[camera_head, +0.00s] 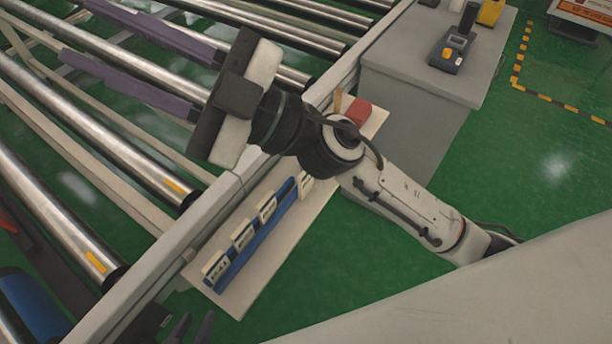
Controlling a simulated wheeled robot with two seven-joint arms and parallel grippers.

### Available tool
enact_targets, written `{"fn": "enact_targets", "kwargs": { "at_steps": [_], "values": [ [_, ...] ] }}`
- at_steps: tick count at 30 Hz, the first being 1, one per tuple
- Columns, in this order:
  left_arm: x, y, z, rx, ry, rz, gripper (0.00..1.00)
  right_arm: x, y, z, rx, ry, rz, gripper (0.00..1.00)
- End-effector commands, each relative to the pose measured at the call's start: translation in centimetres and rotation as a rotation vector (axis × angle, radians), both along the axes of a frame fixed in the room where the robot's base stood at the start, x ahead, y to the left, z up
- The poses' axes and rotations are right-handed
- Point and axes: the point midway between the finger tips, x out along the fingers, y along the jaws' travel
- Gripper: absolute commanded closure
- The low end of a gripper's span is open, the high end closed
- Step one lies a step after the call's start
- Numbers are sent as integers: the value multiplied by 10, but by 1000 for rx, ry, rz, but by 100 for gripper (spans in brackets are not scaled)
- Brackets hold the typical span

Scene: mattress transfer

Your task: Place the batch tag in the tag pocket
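Several pale tags with dark print stand in a row along a blue rack (250,242) on a cream board (290,240); the nearest tag (215,268) is at the lower left end. Which one is the batch tag I cannot tell, and I cannot make out the tag pocket. My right gripper (75,30) reaches over the rollers at upper left, its two long purple fingers apart with nothing seen between them. Its hand and wrist cover part of the board and the rack's far end. My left gripper (194,322) shows only two dark fingertips at the bottom edge, apart and empty, near the board's lower end.
A conveyor with metal rollers (130,155) and a pale side rail (160,285) fills the left. A red block (358,112) lies at the board's far end. A grey cabinet (410,65) carries a dark device (453,50). Green floor (530,165) is clear at right.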

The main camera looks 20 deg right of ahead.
Motion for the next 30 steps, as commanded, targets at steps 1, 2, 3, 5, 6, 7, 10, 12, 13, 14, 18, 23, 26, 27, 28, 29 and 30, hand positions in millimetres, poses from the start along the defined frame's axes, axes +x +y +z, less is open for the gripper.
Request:
{"fn": "enact_targets", "kwargs": {
  "at_steps": [1,2,3,5,6,7,10,12,13,14,18,23,26,27,28,29,30],
  "values": [
    [-1,-1,0,0,1,-1,69,-20,23,-6,-97,-74,108,70],
    [-1,-1,0,-1,1,-1,69,-32,35,-13,-159,-109,171,70],
    [-2,-1,0,-2,2,-2,69,-47,48,-28,-251,-147,252,70],
    [-2,-2,0,-2,2,-2,69,-64,62,-55,-405,-191,360,70],
    [-2,-2,1,-2,2,-3,69,-72,67,-77,-519,-208,423,70],
    [-2,-2,1,-3,1,-3,69,-76,68,-95,-609,-217,464,70],
    [-2,-2,2,-3,0,-3,69,-75,54,-156,-935,-209,559,70],
    [-2,-2,2,-3,-1,-3,69,-61,30,-196,-1180,-168,582,70],
    [-2,-2,2,-3,-1,-3,69,-53,16,-211,-1285,-142,579,70],
    [-2,-2,2,-3,-1,-3,69,-43,0,-224,-1390,-112,567,70],
    [-2,-2,2,-2,-1,-2,69,5,-83,-254,-1810,67,439,70],
    [-2,-1,2,-3,0,-1,69,42,-159,-249,-2100,262,242,70],
    [-2,-1,2,-2,0,-1,69,52,-185,-243,-2185,338,163,70],
    [-2,-1,2,-2,0,-1,69,54,-191,-243,-2202,355,143,70],
    [-2,-1,2,-2,0,-1,69,55,-194,-244,-2211,366,133,70],
    [-2,-1,2,-1,0,0,69,56,-196,-247,-2218,373,128,70],
    [-2,0,2,-1,1,0,69,56,-198,-252,-2222,378,126,70]
  ]
}}
